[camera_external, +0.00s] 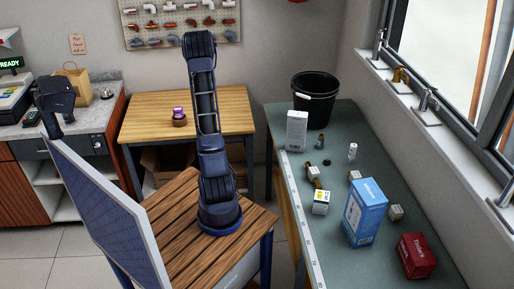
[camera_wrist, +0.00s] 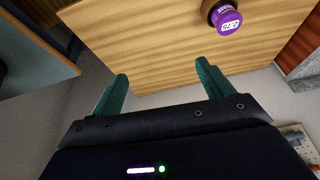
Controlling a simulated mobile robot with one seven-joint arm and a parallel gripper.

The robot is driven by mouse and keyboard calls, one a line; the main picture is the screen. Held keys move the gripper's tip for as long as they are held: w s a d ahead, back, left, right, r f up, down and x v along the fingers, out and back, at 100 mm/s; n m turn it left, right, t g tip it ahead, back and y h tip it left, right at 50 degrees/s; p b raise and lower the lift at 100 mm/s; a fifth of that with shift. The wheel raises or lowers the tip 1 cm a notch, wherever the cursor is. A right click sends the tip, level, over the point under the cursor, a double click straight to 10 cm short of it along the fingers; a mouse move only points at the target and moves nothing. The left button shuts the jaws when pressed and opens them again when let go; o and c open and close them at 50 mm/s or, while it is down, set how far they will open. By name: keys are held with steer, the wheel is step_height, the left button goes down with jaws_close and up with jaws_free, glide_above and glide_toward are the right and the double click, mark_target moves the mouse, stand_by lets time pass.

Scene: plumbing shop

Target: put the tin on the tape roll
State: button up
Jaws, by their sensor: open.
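A small purple tin (camera_external: 179,110) with a white label sits on top of a brown round piece (camera_external: 180,122), which looks like the tape roll, on the wooden table (camera_external: 228,104). In the wrist view the purple tin (camera_wrist: 228,21) is at the top right, with the brown roll (camera_wrist: 211,8) partly showing behind it. My gripper (camera_wrist: 161,83) is open and empty, its two green fingers apart over the table's edge. The tin is beyond the fingers, to their upper right, and is not touched. In the external view my gripper is hidden behind my raised arm.
A green bench (camera_external: 405,215) on the right carries a black bucket (camera_external: 315,104), a blue box (camera_external: 365,213), a red box (camera_external: 415,256), a white box (camera_external: 296,131) and several small items. A paper bag (camera_external: 75,86) stands on the left counter. The wooden table is otherwise mostly clear.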

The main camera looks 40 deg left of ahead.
steer(key=s+d+r+m, duration=0.1)
steer(key=d+r, duration=0.3)
steer(key=d, duration=0.7)
steer(key=s+d+r+m+t+h, duration=0.15)
steer(key=d+r, duration=0.25)
steer(key=d, duration=0.6)
steer(key=s+d+r+m+g+y, duration=0.1)
steer(key=d+r, duration=0.3)
steer(key=d, duration=0.7)
steer(key=s+d+f+m+t+h, duration=0.1)
steer(key=s+d+m, duration=0.4)
steer(key=s+d, duration=1.6)
steer(key=shift+d+h, duration=0.2)
steer(key=shift+h, duration=0.65)
